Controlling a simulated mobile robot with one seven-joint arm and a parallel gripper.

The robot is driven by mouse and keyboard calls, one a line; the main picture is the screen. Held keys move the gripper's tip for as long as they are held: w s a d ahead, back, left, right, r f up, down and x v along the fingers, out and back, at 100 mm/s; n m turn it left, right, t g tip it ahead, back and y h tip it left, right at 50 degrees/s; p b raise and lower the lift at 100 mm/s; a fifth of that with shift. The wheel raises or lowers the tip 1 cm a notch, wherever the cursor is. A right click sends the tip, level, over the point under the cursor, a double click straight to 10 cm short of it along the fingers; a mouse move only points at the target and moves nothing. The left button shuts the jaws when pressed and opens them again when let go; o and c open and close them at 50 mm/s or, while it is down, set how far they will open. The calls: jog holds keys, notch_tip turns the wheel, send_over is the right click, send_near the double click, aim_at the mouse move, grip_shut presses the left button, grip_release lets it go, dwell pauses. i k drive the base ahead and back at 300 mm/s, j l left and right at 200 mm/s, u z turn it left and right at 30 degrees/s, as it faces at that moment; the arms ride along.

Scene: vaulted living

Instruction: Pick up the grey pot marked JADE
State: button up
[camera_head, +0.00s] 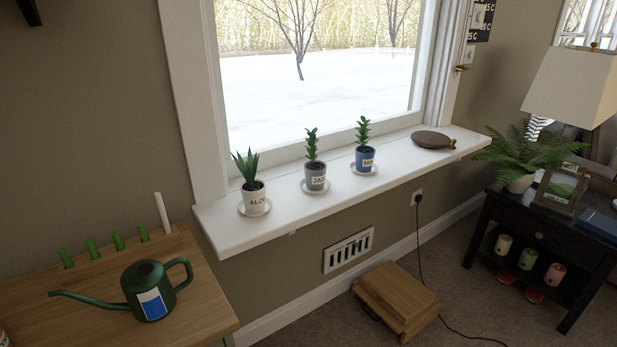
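The grey pot (316,177) with a label that reads like JADE stands upright on a white saucer (316,189) on the white window sill. A leafy green plant (313,146) grows in it. It is the middle of three pots in the row. A white pot (254,200) marked ALOE stands to its left, and a blue pot (365,158) with a partly legible label stands to its right. Both also sit on saucers. My gripper is not in view.
A brown oval object (433,140) lies at the sill's (399,162) right end. A green watering can (150,290) stands on the wooden table (85,324) at lower left. A wooden stool (398,297) sits on the floor below. A dark side table (540,237) with a lamp is at right.

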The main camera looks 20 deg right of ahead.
aim_at(315, 171)
jog(key=i+l+u, duration=0.25)
jog(key=l, duration=0.55)
jog(key=i+l+u, duration=0.1)
jog(key=l+u, duration=0.2)
jog(key=l, duration=0.5)
jog(key=i+l+u, duration=0.1)
jog(key=l+u, duration=0.15)
jog(key=l, duration=0.65)
jog(key=i+l+u, duration=0.2)
jog(key=i+l, duration=0.25)
jog(key=l, duration=0.1)
